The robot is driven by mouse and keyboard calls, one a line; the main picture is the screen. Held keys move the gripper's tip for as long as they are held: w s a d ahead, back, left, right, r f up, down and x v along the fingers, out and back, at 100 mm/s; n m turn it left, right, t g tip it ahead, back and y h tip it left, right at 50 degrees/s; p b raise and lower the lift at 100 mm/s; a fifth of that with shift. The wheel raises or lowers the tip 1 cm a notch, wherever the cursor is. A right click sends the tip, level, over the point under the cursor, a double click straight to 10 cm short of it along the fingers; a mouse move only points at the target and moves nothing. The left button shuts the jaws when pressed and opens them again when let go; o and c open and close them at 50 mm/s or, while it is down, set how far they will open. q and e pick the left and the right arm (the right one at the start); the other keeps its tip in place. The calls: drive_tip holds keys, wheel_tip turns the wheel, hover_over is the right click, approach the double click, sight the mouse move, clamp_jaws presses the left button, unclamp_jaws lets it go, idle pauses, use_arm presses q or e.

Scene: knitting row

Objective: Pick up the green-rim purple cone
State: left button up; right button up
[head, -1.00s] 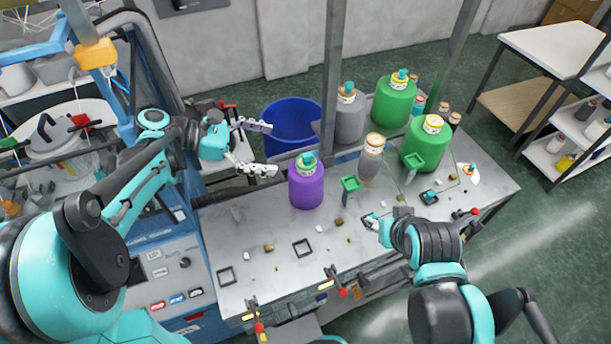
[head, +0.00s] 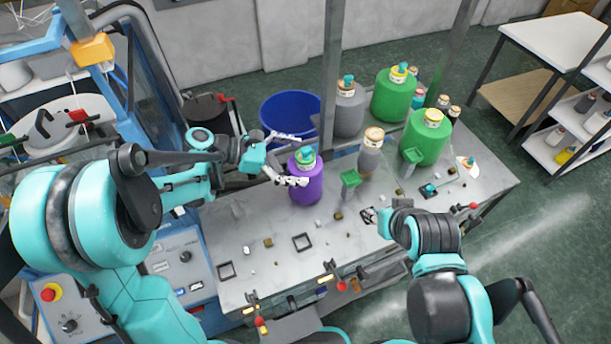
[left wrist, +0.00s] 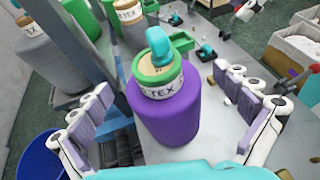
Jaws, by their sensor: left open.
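The purple cone (head: 306,185) with a green rim and a teal piece on top stands upright at the left part of the metal table. It also shows large in the left wrist view (left wrist: 166,115), where its label ends in "TEX". My left gripper (head: 289,159) is open at the cone's upper left. In the left wrist view its two fingers (left wrist: 170,128) are spread on either side of the cone, with gaps on both sides. My right gripper (head: 375,214) is low over the table's front; its fingers are too small to read.
A blue bin (head: 283,112) stands behind the table. Grey cones (head: 370,158) and green cones (head: 428,145) stand to the right of the purple one, and a green square piece (head: 350,178) is close by. Small blocks and dark frames (head: 302,242) lie on the table front. A grey post rises behind.

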use_arm(q)
drive_tip(key=shift+c, duration=0.9)
drive_tip(key=c, duration=1.7)
drive_tip(key=shift+r, duration=5.05)
wheel_tip(320, 180, up, 14)
drive_tip(key=p, duration=1)
